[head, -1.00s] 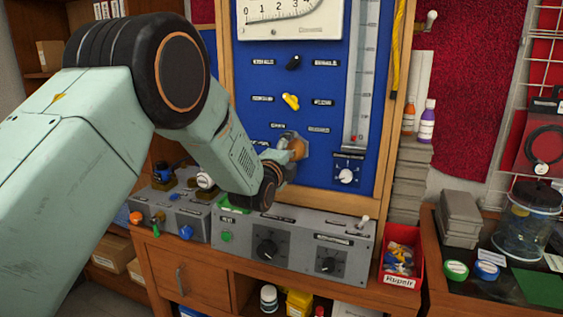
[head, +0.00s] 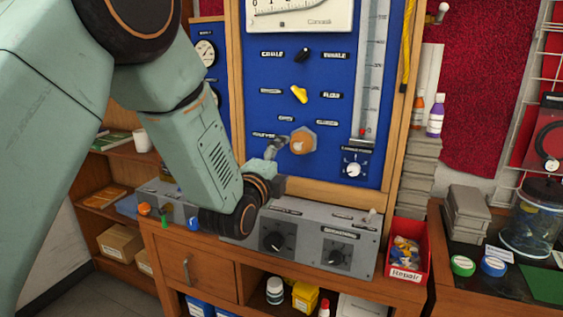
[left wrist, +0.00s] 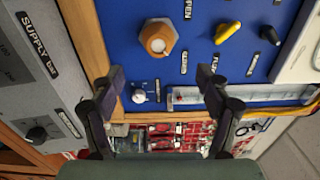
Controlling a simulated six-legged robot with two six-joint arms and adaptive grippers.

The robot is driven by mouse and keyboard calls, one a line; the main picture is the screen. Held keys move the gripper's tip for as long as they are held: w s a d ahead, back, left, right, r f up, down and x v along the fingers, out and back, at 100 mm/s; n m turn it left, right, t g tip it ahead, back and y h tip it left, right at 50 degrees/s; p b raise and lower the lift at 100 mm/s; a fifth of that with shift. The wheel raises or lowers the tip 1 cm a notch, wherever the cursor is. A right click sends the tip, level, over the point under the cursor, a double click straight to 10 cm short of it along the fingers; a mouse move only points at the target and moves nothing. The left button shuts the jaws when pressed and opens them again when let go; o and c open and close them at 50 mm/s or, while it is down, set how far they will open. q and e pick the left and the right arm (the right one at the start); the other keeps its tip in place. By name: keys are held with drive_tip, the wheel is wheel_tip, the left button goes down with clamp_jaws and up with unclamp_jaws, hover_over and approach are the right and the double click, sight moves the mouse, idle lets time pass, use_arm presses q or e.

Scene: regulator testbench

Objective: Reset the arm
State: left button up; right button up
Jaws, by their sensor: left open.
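My left arm comes in from the left in the head view and reaches toward the blue panel (head: 330,112). My left gripper (head: 277,147) is just left of an orange knob on a hexagonal base (head: 302,141). In the left wrist view my gripper (left wrist: 162,82) has its two fingers spread wide with nothing between them. The orange knob also shows there (left wrist: 157,39), above and beyond the fingertips, apart from them. My right gripper is not in view.
Below the panel stands a grey control box (head: 310,235) with dark dials. A red Repair bin (head: 407,262) is to its right. The panel also carries a yellow knob (head: 299,94), a black knob (head: 302,55) and a white dial (head: 353,169).

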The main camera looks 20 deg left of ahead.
sight(297, 147)
use_arm(q)
drive_tip(key=shift+w, duration=0.15)
drive_tip(key=w, duration=1.2)
drive_tip(key=shift+d+f, duration=0.15)
drive_tip(key=shift+d, duration=0.1)
drive_tip(key=shift+s, duration=0.15)
